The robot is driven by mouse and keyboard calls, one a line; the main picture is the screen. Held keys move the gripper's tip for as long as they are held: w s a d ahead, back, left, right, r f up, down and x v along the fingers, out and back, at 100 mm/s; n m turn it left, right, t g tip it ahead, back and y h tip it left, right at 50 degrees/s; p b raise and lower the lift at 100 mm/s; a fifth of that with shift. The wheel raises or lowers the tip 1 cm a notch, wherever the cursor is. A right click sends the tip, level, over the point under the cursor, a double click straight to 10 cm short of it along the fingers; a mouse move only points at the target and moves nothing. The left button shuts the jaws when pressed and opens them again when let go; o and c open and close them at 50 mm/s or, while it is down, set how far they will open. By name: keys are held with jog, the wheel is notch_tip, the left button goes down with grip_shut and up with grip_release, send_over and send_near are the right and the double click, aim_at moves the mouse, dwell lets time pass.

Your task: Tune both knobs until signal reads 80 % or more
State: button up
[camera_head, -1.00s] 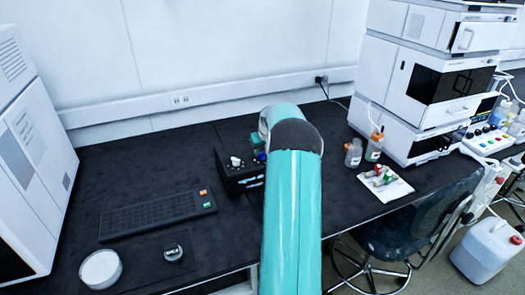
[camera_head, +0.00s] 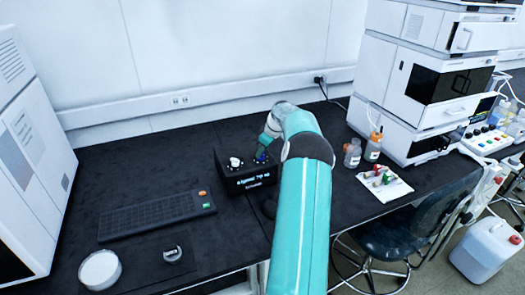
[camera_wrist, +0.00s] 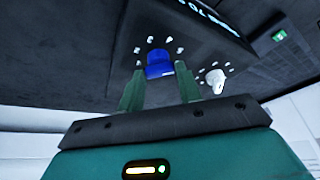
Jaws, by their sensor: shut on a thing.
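A black control box (camera_head: 228,178) stands on the bench with a white knob (camera_head: 236,162) at left and a blue knob (camera_head: 261,157) at right. Its lit front display (camera_head: 255,181) shows small blurred text, seemingly a signal value in the seventies that I cannot read surely. In the wrist view, my gripper (camera_wrist: 160,80) has its two green fingers on either side of the blue knob (camera_wrist: 159,64), shut on it. The white knob (camera_wrist: 215,79) stands free to the right in that view.
A black keyboard (camera_head: 155,215) and a white round dish (camera_head: 100,270) lie left of the box. Bottles (camera_head: 373,147) and a white mat with vials (camera_head: 398,188) are at right, beside a tall instrument stack (camera_head: 430,75). A chair (camera_head: 410,225) stands in front.

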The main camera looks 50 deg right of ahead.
jog(key=shift+d+n, duration=0.1)
jog(key=shift+n, duration=0.5)
jog(key=o, duration=1)
jog(key=shift+y, duration=0.3)
jog(key=shift+r, duration=0.1)
jog(key=v, duration=1.3)
jog(key=shift+s+r, duration=0.15)
jog(key=shift+r, duration=0.15)
